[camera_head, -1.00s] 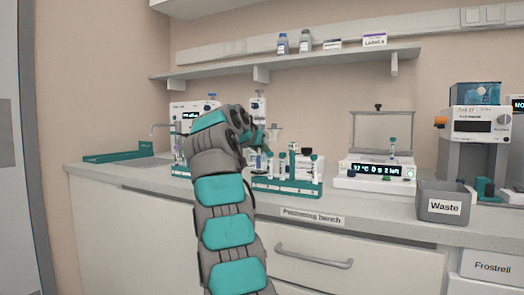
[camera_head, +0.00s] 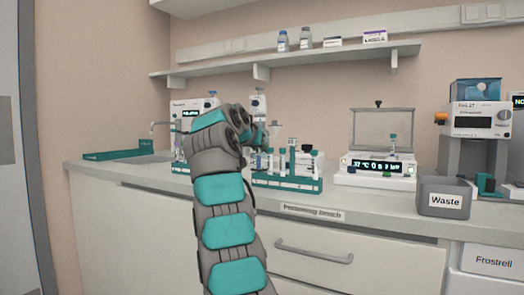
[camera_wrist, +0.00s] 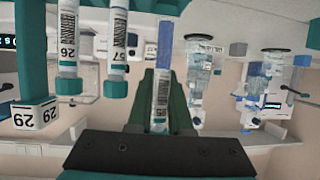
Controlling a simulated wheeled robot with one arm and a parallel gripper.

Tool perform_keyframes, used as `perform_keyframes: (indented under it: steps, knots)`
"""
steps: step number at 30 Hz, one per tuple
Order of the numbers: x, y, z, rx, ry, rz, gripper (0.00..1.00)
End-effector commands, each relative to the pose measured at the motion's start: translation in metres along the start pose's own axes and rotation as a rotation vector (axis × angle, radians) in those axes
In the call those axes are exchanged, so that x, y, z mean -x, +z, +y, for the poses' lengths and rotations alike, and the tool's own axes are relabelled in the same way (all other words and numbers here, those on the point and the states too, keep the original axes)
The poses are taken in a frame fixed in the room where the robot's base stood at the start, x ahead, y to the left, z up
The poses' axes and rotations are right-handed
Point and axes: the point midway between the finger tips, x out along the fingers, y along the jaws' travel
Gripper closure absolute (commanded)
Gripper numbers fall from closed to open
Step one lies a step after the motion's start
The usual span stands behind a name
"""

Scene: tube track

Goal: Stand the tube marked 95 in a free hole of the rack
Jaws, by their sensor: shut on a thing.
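My gripper (camera_wrist: 160,105) is shut on a tube (camera_wrist: 162,85) with a blue section and a white barcode label. The number on this label looks like 95, small and partly hidden between the dark green fingers. In the head view my gripper (camera_head: 262,137) is mostly hidden behind my wrist, above the left part of the teal rack (camera_head: 290,184). The rack stands on the bench and holds several tubes (camera_head: 283,163). Which holes are free cannot be made out.
Two labelled tubes with teal ends (camera_wrist: 68,45) (camera_wrist: 118,45) are close beside the held tube in the wrist view. A heater block with a raised lid (camera_head: 375,172) and a grey Waste bin (camera_head: 443,198) stand to the right. A shelf (camera_head: 290,62) runs above.

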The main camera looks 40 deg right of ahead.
Motion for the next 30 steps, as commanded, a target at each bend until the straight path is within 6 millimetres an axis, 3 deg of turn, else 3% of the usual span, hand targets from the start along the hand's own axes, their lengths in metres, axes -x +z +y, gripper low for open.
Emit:
perform_keyframes:
  steps: [30]
  knots:
    - [-0.0027,0.0076,-0.0002,0.0,0.0,0.0,1.0]
